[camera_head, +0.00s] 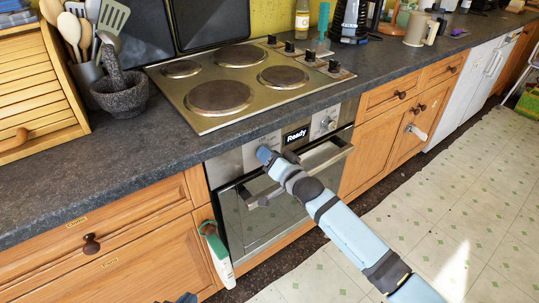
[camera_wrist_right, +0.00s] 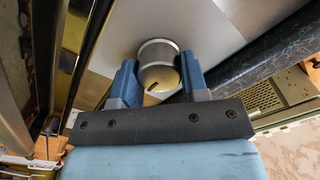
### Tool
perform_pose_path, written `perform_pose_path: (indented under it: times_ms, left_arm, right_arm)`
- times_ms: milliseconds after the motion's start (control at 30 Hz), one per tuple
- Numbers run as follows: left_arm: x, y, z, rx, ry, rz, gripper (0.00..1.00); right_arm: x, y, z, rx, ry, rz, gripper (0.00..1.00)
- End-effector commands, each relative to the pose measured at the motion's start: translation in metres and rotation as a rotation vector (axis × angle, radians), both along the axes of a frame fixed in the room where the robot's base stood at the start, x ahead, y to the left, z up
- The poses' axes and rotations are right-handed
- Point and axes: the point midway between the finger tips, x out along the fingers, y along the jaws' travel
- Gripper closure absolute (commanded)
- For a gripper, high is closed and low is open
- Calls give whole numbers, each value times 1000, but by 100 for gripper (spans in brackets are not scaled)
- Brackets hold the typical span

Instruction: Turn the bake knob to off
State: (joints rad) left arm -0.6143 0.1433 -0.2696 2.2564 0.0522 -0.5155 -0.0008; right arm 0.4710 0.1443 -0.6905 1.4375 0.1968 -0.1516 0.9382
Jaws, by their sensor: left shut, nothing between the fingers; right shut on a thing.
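The oven's control panel (camera_head: 325,118) has a display reading "Ready" and a round knob (camera_head: 328,124) on its right side. My right gripper (camera_head: 264,154) is at the left part of the panel, and it hides the knob there in the head view. In the right wrist view this silver knob (camera_wrist_right: 160,62) with a dark mark sits between the two blue fingers of the gripper (camera_wrist_right: 158,82), which is shut on it. The labels of the knobs cannot be read. My left gripper (camera_head: 180,298) shows only as a dark blue bit at the bottom edge, shut and empty.
The oven door (camera_head: 285,205) with its bar handle is below the panel. A hob (camera_head: 205,121) is set in the dark worktop above. A green-and-white object (camera_head: 216,250) hangs by the oven's left side.

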Motion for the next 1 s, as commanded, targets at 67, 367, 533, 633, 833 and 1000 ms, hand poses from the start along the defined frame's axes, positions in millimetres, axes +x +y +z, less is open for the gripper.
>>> perform_pose_path:
  times_ms: [67, 367, 533, 633, 833, 1000]
  left_arm:
    - [0, 1, 4, 5, 3, 1, 100]
    - [-1, 6, 5, 35, 30, 6, 100]
    - [-2, 8, 5, 48, 45, 11, 100]
    - [-3, 9, 6, 54, 52, 13, 100]
    - [-4, 10, 6, 65, 64, 14, 100]
    - [-5, 11, 6, 74, 71, 14, 100]
  right_arm:
    - [0, 0, 2, -31, -22, 0, 83]
    - [-1, 0, 3, -225, -159, 0, 83]
    - [-1, 1, 3, -356, -255, 1, 83]
    - [-1, 1, 3, -433, -311, 1, 83]
    - [-1, 1, 2, -587, -423, 1, 83]
    - [-2, 2, 2, -718, -519, 1, 83]
